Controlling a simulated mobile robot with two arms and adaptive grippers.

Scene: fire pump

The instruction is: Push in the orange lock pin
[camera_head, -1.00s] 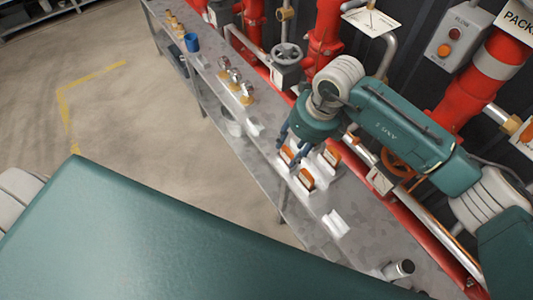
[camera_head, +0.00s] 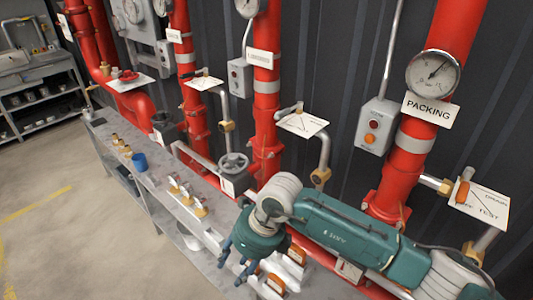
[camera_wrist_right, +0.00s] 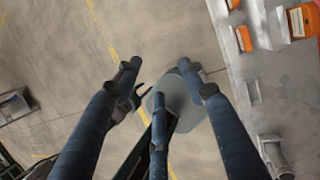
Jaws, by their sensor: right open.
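I cannot surely tell which orange part is the lock pin. An orange knob (camera_head: 370,139) sits below a red button on the grey wall box (camera_head: 377,127). An orange piece (camera_head: 462,191) is on the pipe fitting at the right. Orange-and-white blocks (camera_head: 275,283) stand on the bench by my right gripper, and orange pieces also show in the right wrist view (camera_wrist_right: 244,39). My right gripper (camera_head: 237,264) is open and empty, pointing down at the bench's front edge; its spread fingers (camera_wrist_right: 165,85) appear over the floor in the wrist view. My left gripper is out of view.
Red pipes (camera_head: 267,110) and a gauge (camera_head: 435,73) line the dark wall. The grey bench (camera_head: 160,192) holds a blue cup (camera_head: 140,162) and brass fittings (camera_head: 187,198). A grey valve wheel (camera_head: 233,165) stands behind it. Open floor (camera_head: 75,235) lies at the left.

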